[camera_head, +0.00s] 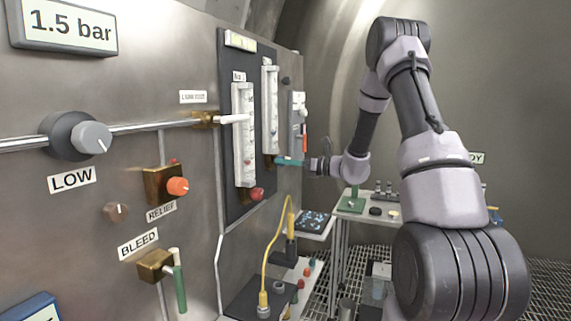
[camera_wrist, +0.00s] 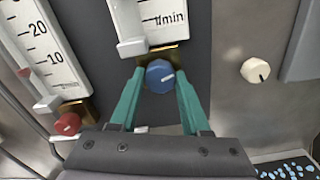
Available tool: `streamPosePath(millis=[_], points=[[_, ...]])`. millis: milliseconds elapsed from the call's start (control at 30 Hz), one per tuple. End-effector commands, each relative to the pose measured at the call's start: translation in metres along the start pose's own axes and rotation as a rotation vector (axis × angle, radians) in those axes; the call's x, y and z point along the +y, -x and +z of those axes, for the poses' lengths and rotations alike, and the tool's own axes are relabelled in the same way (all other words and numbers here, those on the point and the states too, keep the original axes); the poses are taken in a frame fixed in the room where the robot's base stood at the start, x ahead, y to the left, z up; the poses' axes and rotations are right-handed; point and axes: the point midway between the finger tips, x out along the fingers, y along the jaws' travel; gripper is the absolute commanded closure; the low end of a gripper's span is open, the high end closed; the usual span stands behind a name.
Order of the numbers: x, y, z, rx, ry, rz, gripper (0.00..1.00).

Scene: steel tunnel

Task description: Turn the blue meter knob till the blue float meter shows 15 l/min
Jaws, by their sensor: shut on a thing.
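The blue meter knob (camera_wrist: 160,77) sits on a brass block below the blue float meter, with a white pointer line on its face. My gripper (camera_wrist: 159,84) has its two teal fingers closed on either side of the knob. In the head view my gripper (camera_head: 289,162) reaches the panel at the foot of the blue float meter (camera_head: 270,105), hiding the knob. A small dark float seems to show low in that tube, too small to read. The wrist view shows only the lower end of the blue meter (camera_wrist: 158,22), marked l/min; no float is visible there.
The red-knobbed meter (camera_head: 244,135) stands left of the blue one, with its red knob (camera_head: 257,194) below. A cream knob (camera_wrist: 255,70) is to the right in the wrist view. A yellow cable (camera_head: 268,250) hangs below. A bench (camera_head: 345,222) stands behind.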

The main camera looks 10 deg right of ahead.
Motion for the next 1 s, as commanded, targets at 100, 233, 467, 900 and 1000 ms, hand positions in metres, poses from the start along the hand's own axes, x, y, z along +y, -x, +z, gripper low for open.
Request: streamPosePath(millis=[100, 233, 467, 900, 1000], points=[[-0.0005, 0.0012, -0.0014, 0.003, -0.028, -0.002, 1.00], [-0.0006, 0.0012, -0.0014, 0.003, -0.042, -0.002, 1.00], [-0.0006, 0.0013, -0.0015, 0.003, -0.047, -0.002, 1.00], [-0.0003, 0.0006, -0.0007, 0.001, -0.046, -0.001, 0.23], [-0.0003, 0.0009, -0.0005, 0.001, -0.045, -0.001, 0.23]])
